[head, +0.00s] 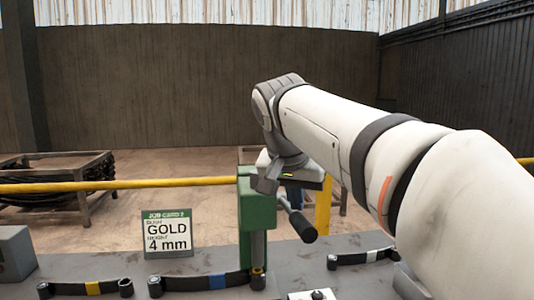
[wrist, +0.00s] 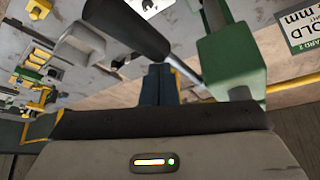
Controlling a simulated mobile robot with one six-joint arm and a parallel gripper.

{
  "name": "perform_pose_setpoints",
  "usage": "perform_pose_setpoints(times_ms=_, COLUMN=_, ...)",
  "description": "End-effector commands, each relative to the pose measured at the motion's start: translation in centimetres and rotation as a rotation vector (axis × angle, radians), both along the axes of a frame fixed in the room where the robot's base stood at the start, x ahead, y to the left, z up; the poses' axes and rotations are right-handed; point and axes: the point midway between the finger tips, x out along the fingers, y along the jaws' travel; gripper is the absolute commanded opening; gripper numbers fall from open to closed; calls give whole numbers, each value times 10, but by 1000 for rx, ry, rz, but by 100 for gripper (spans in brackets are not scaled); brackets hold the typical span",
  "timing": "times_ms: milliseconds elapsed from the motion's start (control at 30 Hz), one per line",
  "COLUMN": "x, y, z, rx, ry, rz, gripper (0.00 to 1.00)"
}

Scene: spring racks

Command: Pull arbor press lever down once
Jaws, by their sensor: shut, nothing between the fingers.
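The green arbor press (head: 257,212) stands at the bench in the head view, its ram above the right eye of the blue-banded leaf spring (head: 217,281). Its lever (head: 302,226) has a thick black grip and slants down to the right. In the wrist view the black grip (wrist: 128,28) and metal rod lie just beyond my fingers, with the green press (wrist: 232,62) to the right. My gripper (wrist: 160,70) is shut and empty, close to the lever. I cannot tell whether it touches the lever. In the head view the arm and press partly hide it.
The job card (head: 167,233) reads GOLD, 4 mm. A yellow-banded spring (head: 92,288) lies left and a white-banded spring (head: 368,257) right. A grey block (head: 14,253) stands at far left. A yellow rail (head: 120,185) runs behind the bench; a rack (head: 92,170) stands beyond.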

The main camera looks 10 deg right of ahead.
Motion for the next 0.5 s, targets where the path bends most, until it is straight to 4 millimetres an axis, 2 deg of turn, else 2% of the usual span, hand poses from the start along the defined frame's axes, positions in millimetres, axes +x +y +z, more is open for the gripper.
perform_pose_setpoints(times_ms=167, x=-9, y=0, z=2, rx=1, ry=1, rz=0, gripper=0)
perform_pose_setpoints(times_ms=500, x=-42, y=0, z=13, rx=1, ry=0, rz=0, gripper=0)
